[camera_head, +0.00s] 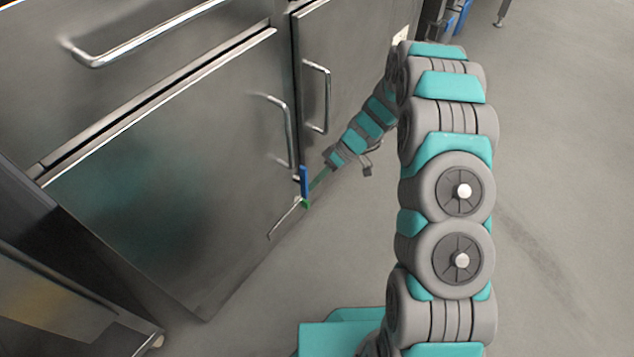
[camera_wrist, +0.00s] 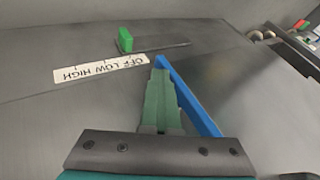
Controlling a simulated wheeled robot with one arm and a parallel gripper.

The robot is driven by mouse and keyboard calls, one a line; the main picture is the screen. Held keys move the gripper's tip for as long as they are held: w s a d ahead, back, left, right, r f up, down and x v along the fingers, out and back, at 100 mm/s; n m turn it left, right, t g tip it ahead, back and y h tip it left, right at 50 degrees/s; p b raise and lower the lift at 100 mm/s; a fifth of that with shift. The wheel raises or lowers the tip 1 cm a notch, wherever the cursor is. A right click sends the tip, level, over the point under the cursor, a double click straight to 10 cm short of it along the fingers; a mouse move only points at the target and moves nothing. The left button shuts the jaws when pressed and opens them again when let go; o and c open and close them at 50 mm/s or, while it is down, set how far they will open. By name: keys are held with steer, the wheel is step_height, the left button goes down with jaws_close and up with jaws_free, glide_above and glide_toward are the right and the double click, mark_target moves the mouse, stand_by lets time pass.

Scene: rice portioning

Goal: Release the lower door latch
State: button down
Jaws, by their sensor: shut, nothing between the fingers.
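The lower cabinet door (camera_head: 170,170) is a grey metal panel, flush with the front around it. A blue bar (camera_head: 304,182) stands upright at its right edge, with a small green piece (camera_head: 306,203) at its lower end. My gripper (camera_head: 312,189) is at the right of the blue bar, its green fingers shut and empty. In the wrist view my shut fingers (camera_wrist: 160,74) lie alongside the blue bar (camera_wrist: 192,98), close to its far end; I cannot tell whether they touch.
A white label (camera_wrist: 100,68) reading OFF LOW HIGH lies beside the fingertips. Bar handles stick out from the lower door (camera_head: 290,130), the right-hand door (camera_head: 327,95) and the upper panel (camera_head: 150,42). The floor (camera_head: 560,200) at the right is clear.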

steer(key=shift+s+a+f+g+y, duration=0.2)
steer(key=shift+s+g+y, duration=0.1)
steer(key=shift+s+g, duration=0.25)
steer(key=shift+s+a+r, duration=0.1)
steer(key=shift+r+b, duration=0.35)
steer(key=w+d+r, duration=0.7)
steer(key=d, duration=0.2)
steer(key=shift+d+b, duration=0.3)
steer(key=shift+d, duration=0.05)
